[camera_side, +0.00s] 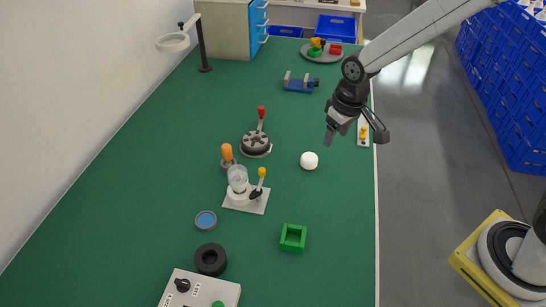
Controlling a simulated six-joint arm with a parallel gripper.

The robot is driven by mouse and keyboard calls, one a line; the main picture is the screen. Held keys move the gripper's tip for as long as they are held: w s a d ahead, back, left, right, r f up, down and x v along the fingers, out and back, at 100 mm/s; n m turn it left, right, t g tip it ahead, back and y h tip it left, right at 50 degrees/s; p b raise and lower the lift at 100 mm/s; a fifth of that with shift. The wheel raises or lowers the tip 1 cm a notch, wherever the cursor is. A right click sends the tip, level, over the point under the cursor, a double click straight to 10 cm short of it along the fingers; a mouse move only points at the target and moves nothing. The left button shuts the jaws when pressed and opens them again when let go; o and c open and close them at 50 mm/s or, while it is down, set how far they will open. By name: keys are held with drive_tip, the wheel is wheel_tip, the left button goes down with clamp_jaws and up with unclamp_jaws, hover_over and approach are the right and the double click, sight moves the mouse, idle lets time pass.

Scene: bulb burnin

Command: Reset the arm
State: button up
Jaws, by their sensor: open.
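My gripper (355,140) hangs from the arm at the upper right, over the right edge of the green table. Its two fingers are spread apart with nothing seen between them. A clear glass bulb (237,177) stands upright in a white holder on a white plate (245,207) left of the table's middle. A lever with a yellow knob (262,172) rises from the same plate. A white ball-shaped thing (309,160) lies on the table to the lower left of my gripper, apart from it.
A red-knobbed lever device (256,142), an orange-handled thing (227,153), a green square frame (293,238), a black ring (210,260) and a control box (200,290) stand around. A blue vise (298,85) is farther back. A small plate with yellow parts (363,132) lies behind my gripper.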

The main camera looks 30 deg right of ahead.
drive_tip(key=s+d+m+t, duration=0.1)
drive_tip(key=s+d, duration=0.4)
drive_tip(key=s, duration=0.6)
drive_tip(key=shift+s+d+r+m, duration=0.2)
drive_tip(key=shift+s+d+m, duration=0.1)
drive_tip(key=shift+s+d, duration=0.1)
